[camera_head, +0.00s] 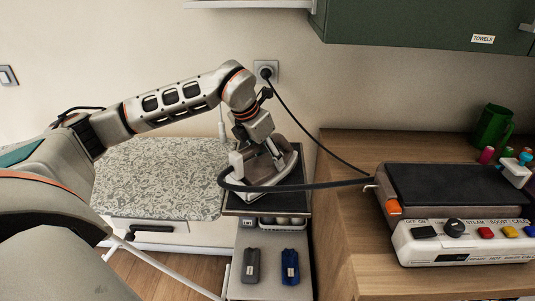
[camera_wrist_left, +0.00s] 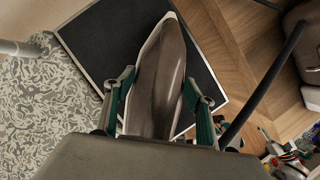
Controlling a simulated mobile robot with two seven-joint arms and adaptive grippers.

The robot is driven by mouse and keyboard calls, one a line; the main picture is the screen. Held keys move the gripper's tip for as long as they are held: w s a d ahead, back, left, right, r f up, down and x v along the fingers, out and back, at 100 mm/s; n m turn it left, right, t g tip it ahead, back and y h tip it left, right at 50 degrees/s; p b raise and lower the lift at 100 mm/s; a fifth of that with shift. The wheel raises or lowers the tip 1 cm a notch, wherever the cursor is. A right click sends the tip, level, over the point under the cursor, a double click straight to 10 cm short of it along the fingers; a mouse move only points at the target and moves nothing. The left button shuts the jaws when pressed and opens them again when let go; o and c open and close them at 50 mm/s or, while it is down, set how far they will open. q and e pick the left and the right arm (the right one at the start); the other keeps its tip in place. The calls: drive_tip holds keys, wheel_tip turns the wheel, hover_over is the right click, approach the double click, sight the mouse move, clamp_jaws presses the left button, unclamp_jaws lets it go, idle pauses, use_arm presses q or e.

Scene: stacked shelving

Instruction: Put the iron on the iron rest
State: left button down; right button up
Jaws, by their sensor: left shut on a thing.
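The iron (camera_head: 287,164) is grey and white, with a pointed nose in the left wrist view (camera_wrist_left: 158,75). My left gripper (camera_head: 268,153) is shut on it from above; in the left wrist view its green-padded fingers (camera_wrist_left: 157,105) lie on either side of the iron's body. The iron rest is a black, silver-rimmed plate (camera_head: 300,203) right of the ironing board. The iron is over this plate, which also shows in the left wrist view (camera_wrist_left: 96,45), turned at an angle to the iron. I cannot tell whether they touch. My right gripper is out of view.
The patterned ironing board (camera_head: 160,180) lies left of the plate. A thick dark cord (camera_head: 320,184) runs from the iron to the steam station (camera_head: 455,235) on the wooden counter (camera_head: 345,215). A thin cable hangs from the wall socket (camera_head: 266,70). Two small holders sit on a shelf below.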

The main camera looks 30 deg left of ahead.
sight(254, 144)
use_arm(q)
drive_tip(key=c, duration=0.8)
unclamp_jaws()
drive_tip(key=shift+f, duration=0.1)
drive_tip(key=v, duration=1.2)
drive_tip(key=shift+p, duration=0.4)
